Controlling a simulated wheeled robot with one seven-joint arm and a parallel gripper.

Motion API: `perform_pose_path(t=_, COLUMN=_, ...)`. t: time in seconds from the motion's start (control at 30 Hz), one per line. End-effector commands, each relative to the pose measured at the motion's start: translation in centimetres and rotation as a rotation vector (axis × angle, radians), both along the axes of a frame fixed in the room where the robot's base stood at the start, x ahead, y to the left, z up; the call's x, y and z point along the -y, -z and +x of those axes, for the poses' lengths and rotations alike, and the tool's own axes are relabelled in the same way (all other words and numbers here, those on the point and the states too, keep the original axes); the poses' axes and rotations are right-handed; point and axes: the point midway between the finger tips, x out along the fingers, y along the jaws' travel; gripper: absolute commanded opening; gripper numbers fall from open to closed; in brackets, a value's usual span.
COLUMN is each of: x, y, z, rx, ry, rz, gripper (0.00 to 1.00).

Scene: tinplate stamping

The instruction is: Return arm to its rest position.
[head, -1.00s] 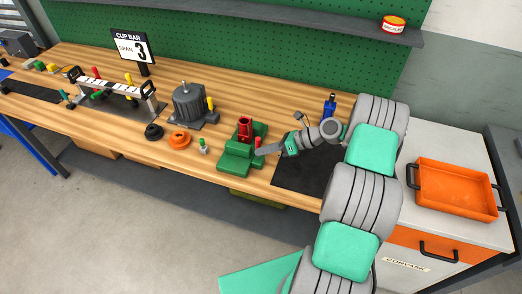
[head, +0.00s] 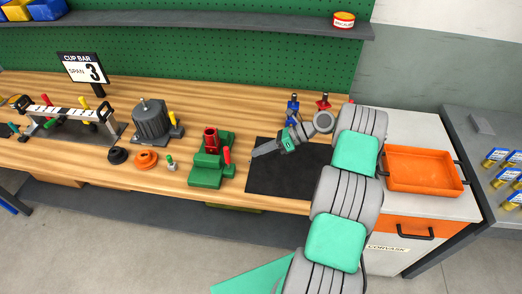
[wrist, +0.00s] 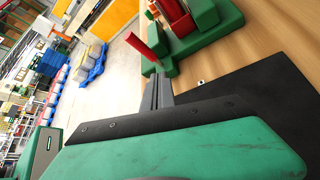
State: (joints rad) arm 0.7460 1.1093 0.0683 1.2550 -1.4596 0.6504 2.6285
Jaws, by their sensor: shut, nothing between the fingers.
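My gripper (head: 264,149) is shut and empty in the head view, held above the dark mat (head: 285,178) on the bench. Its fingers point left toward the green fixture (head: 206,174) with red posts, which stands apart from them. In the wrist view my shut fingers (wrist: 158,92) show near the middle, with the green fixture (wrist: 205,38) beyond them at the top. My arm reaches in from the lower right of the head view.
On the bench (head: 105,185) stand a grey motor (head: 150,121), an orange ring (head: 146,160), a black ring (head: 118,155) and a cup bar (head: 70,112). A blue bottle-like item (head: 293,108) stands behind my gripper. An orange tray (head: 425,169) lies on the white cabinet at right.

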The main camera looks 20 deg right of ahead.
Motion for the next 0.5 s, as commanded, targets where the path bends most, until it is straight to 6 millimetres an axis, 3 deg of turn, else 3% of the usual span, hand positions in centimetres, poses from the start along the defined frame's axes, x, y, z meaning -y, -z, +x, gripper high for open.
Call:
perform_pose_path(t=0.17, x=0.1, y=-0.1, z=0.0, rx=0.005, ry=-0.001, rz=-0.005, gripper=0.0)
perform_pose_path(t=0.27, x=-0.5, y=-1.2, z=0.6, rx=0.068, ry=-0.044, rz=-0.074, gripper=0.0)
perform_pose_path(t=0.4, x=-3.0, y=-4.7, z=1.8, rx=0.289, ry=-0.228, rz=-0.312, gripper=0.0)
perform_pose_path(t=0.5, x=-5.4, y=-7.7, z=1.4, rx=0.477, ry=-0.423, rz=-0.516, gripper=0.0)
